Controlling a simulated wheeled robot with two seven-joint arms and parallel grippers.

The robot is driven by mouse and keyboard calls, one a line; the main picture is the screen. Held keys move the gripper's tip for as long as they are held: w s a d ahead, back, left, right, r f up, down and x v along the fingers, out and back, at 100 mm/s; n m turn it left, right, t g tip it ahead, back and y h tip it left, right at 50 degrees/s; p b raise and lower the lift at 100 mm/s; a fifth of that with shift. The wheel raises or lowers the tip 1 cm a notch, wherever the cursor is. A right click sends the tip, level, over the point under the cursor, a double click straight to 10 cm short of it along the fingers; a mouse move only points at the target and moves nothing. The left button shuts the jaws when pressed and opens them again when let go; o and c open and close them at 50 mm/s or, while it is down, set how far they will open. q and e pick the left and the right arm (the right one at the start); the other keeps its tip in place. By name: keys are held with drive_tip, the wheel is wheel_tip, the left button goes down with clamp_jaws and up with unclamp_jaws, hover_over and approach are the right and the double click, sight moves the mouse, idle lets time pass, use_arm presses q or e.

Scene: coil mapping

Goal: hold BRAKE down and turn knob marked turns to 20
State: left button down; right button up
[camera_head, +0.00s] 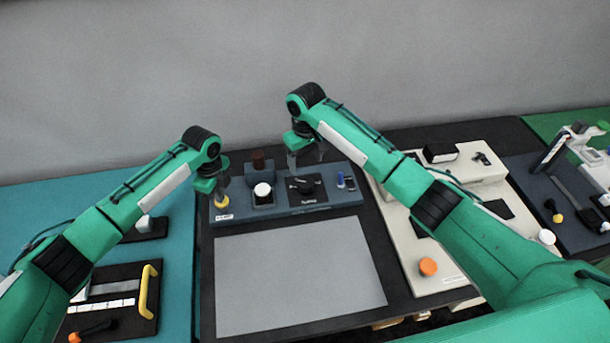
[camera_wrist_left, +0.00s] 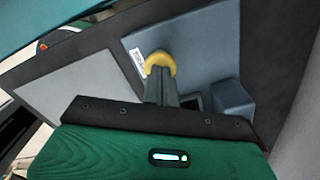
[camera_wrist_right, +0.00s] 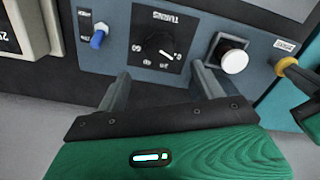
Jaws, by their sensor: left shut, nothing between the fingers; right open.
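The blue-grey panel (camera_head: 312,207) carries a black turns knob (camera_head: 300,186) on a black dial plate; the knob also shows in the right wrist view (camera_wrist_right: 157,45). Its white pointer mark faces the lower right there; the small numbers are hard to read. A yellow button (camera_head: 218,204) with a white label sits at the panel's left end; it also shows in the left wrist view (camera_wrist_left: 160,60). My left gripper (camera_head: 221,197) is shut and empty, its fingertips at the yellow button, seemingly touching it. My right gripper (camera_head: 306,158) is open and empty, above the knob with fingers apart.
A white button (camera_head: 262,190) lies between the yellow button and the knob. A blue switch (camera_head: 340,180) stands right of the knob. A blank grey plate (camera_head: 300,275) lies in front. A cream panel (camera_head: 425,285) with an orange knob stands to the right.

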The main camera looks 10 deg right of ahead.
sight(306, 182)
wheel_tip(306, 182, down, 9)
drive_tip(key=shift+r, duration=0.1)
idle(0.3)
drive_tip(key=c, duration=1)
